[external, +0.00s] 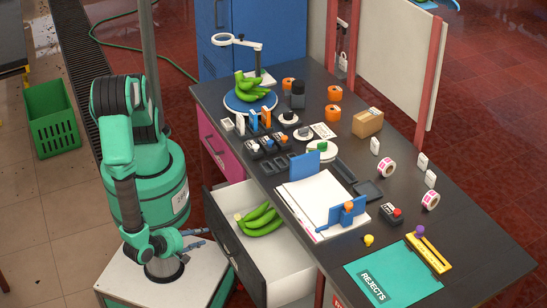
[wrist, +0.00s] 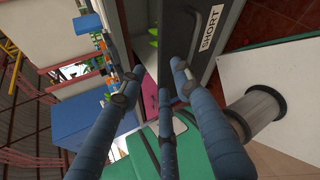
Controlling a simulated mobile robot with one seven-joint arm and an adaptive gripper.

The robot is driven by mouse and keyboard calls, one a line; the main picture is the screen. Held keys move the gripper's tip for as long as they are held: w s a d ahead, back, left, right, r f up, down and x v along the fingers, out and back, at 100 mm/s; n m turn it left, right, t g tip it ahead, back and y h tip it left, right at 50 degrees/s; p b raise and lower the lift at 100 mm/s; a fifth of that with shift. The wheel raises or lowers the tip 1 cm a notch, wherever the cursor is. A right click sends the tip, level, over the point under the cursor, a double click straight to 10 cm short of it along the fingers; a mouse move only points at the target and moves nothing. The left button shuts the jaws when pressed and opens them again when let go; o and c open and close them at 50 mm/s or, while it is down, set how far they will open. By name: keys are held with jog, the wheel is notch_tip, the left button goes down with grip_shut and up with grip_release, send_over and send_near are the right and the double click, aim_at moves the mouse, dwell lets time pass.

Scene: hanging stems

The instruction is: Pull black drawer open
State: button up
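The black drawer (external: 236,243) stands pulled out from the dark-topped workbench, with its white inside showing and green bananas (external: 259,219) in it. In the wrist view its dark front (wrist: 193,35) carries a label reading SHORT. My gripper (external: 196,239) is just outside the drawer front, on its left side in the external view. In the wrist view my gripper (wrist: 155,72) has its blue fingers spread apart with nothing held between them. The fingertips are close to the front's edge; I cannot tell if they touch it.
A pink drawer (external: 220,148) is beside the black one. The benchtop (external: 460,243) holds papers, a REJECTS mat (external: 385,277), tape rolls, a magnifier lamp and bananas on a blue round plate. A green crate (external: 52,118) stands on the floor at left.

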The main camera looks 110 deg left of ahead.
aim_at(222, 247)
jog(key=s+d+f+m+t, duration=0.1)
jog(key=s+f+m+t, duration=0.3)
jog(key=f+m, duration=0.6)
jog(key=shift+s+f+m+t, duration=0.3)
jog(key=shift+m+t, duration=0.3)
jog(key=shift+t, duration=0.6)
jog(key=shift+w, duration=0.15)
jog(key=shift+b+x, duration=1)
jog(key=shift+x, duration=5.85)
jog(key=shift+d+f, duration=0.1)
grip_shut()
